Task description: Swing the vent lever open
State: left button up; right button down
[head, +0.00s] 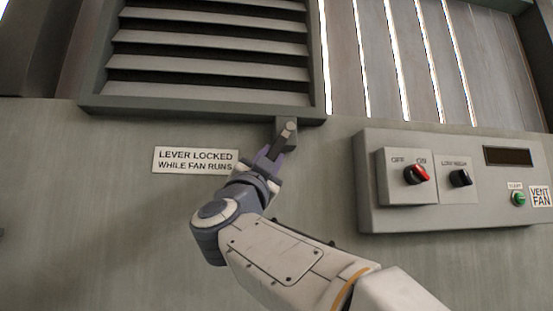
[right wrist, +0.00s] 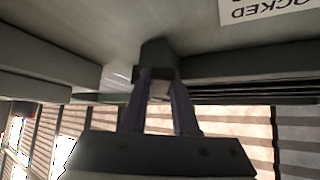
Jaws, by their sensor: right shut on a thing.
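The vent (head: 210,48) is a grey frame with several slats and dark gaps between them, at the upper left of the head view. Its small lever (head: 287,131) sits on a block under the frame's lower right corner and slants down to the left. My right gripper (head: 271,153) is shut on the lever from below. In the right wrist view, the two fingers of the right gripper (right wrist: 161,85) close around the lever (right wrist: 159,90), with the dark mounting block (right wrist: 158,55) just beyond. The fingers hide part of the lever. My left gripper is not in view.
A sign (head: 196,160) left of the lever reads "LEVER LOCKED WHILE FAN RUNS". A control box (head: 375,215) on the right has a red OFF/ON knob (head: 417,174), a black LOW/HIGH knob (head: 460,177), a dark display (head: 507,155) and a green button or lamp (head: 519,198).

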jog(key=shift+a+r+m+g+h, duration=0.2)
jog(key=shift+m+g+h, duration=0.2)
jog(key=shift+m+h, duration=0.25)
jog(key=shift+s, duration=0.1)
jog(key=c, duration=0.7)
grip_release()
jog(key=b+v, duration=0.7)
jog(key=v, duration=0.3)
jog(key=shift+s+f, duration=0.2)
